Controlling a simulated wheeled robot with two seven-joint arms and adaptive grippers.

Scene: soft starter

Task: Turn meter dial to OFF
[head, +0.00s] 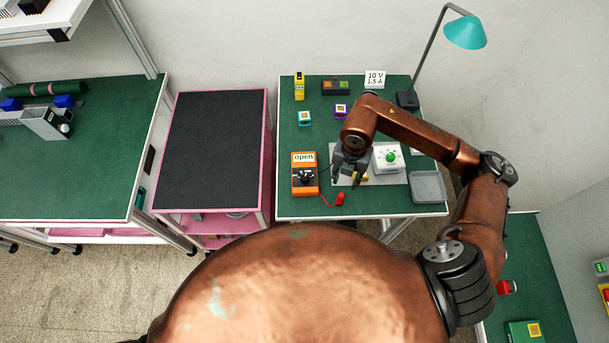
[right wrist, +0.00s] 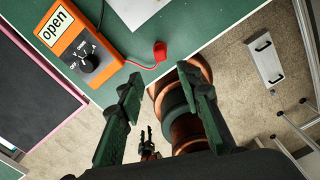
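The orange meter (head: 296,186) lies on the green bench top; its display reads "open". Its black dial (head: 306,177) is on the lower half, and shows larger in the right wrist view (right wrist: 88,63) with a white pointer mark and lettering around it. I cannot read its exact setting. My right gripper (head: 346,180) hangs just right of the meter, fingers apart and empty; in the right wrist view its two green-black fingers (right wrist: 162,88) are spread, apart from the dial. A small dark pronged shape (right wrist: 148,140) there may be my left gripper; its state is unclear.
A red lead end (head: 340,198) lies by the meter. A white box with a green button (head: 389,157) and a grey tray (head: 428,187) stand right of the gripper. A teal lamp (head: 465,33) rises behind. A pink-framed cart (head: 212,150) stands to the left.

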